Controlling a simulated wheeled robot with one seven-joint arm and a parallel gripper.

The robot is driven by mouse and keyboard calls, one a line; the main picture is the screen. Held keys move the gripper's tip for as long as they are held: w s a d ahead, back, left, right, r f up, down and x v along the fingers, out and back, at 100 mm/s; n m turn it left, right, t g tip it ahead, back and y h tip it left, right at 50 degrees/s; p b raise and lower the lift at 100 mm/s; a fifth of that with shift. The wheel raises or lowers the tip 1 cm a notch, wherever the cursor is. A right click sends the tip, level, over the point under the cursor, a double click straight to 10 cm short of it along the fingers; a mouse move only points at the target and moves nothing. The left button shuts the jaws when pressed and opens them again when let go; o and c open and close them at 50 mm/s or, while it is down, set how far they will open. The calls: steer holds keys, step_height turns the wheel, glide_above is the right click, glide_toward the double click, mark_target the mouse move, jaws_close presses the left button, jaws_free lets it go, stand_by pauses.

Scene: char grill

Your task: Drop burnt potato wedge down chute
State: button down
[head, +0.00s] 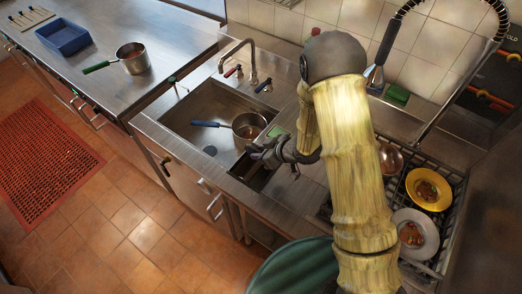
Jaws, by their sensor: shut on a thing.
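My gripper (259,151) hangs over the counter at the right end of the sink, coming in from the right. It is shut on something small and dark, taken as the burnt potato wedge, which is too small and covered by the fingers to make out. Just below the gripper is a dark rectangular opening (246,174) in the steel counter, which looks like the chute. My gripper and wrist cover part of its far end. I cannot tell the gripper's exact height above it.
The sink holds a blue-handled pot (247,124) close behind the gripper. A faucet (250,62) stands at the back. A rack on the right holds a yellow plate (446,190) and a white plate (430,240) with food scraps. A green round bin (290,270) stands in front.

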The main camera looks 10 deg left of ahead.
step_height(320, 180, down, 6)
steer(key=b, duration=0.4)
steer(key=shift+f, duration=0.1)
steer(key=c, duration=1)
jaws_free()
steer(key=b+v, duration=0.1)
steer(key=v, duration=1.6)
steer(key=shift+d+b, duration=0.1)
steer(key=shift+b, duration=0.25)
